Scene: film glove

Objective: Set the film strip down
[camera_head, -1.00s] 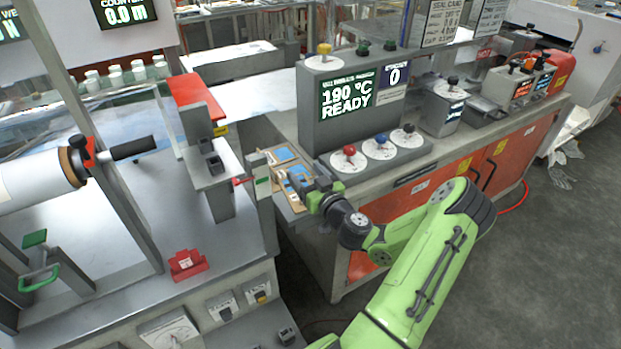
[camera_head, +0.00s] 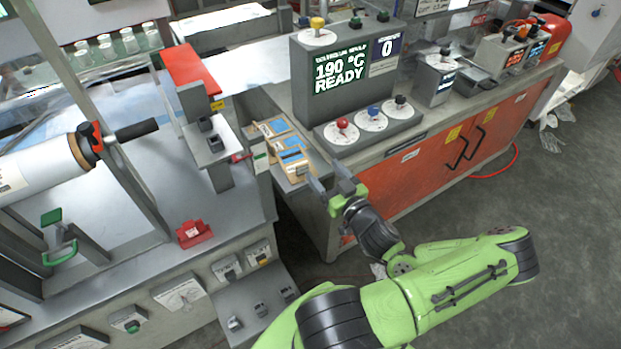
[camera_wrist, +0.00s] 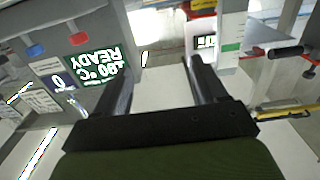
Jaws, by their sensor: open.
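My gripper (camera_head: 329,179) is open, with its two dark fingers spread apart. It is just right of and in front of the tan-and-blue pieces (camera_head: 290,146) at the end of the grey counter. In the wrist view, no object shows between the fingers (camera_wrist: 168,62). I cannot pick out a film strip for certain. Thin or clear film could be lost among the tan-and-blue pieces, which are too small to tell apart well.
The left machine has a red-topped post (camera_head: 192,75) and a white roll (camera_head: 40,165). Open floor (camera_head: 560,220) lies to the right.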

